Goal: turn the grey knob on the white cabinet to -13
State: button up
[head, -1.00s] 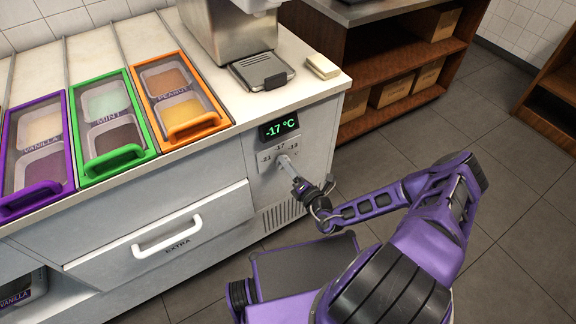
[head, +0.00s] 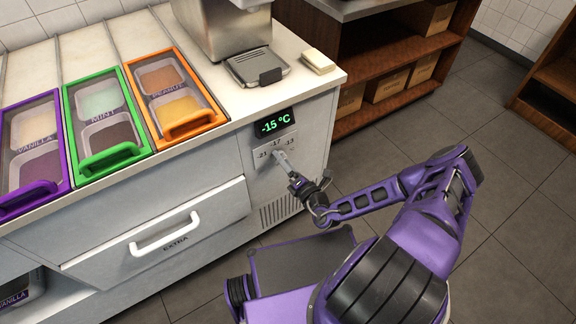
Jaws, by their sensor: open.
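The grey knob (head: 280,155) sits on a small dial plate (head: 264,146) marked -21, -17 and -13, on the front of the white cabinet (head: 226,166). The green display (head: 275,122) above it reads -15 °C. My gripper (head: 290,170) is at the knob, coming from the lower right. Its fingertips are small in the picture and partly cover the knob. Whether they touch it is hard to see.
A drawer marked EXTRA (head: 165,235) with a white handle lies left of the knob. Purple, green and orange topping lids (head: 175,95) line the counter above. A vent grille (head: 280,209) is below the knob. Open tiled floor (head: 400,130) lies to the right.

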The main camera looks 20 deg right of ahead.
jog(key=p+v, duration=0.1)
jog(key=v, duration=1.6)
jog(key=shift+s, duration=0.2)
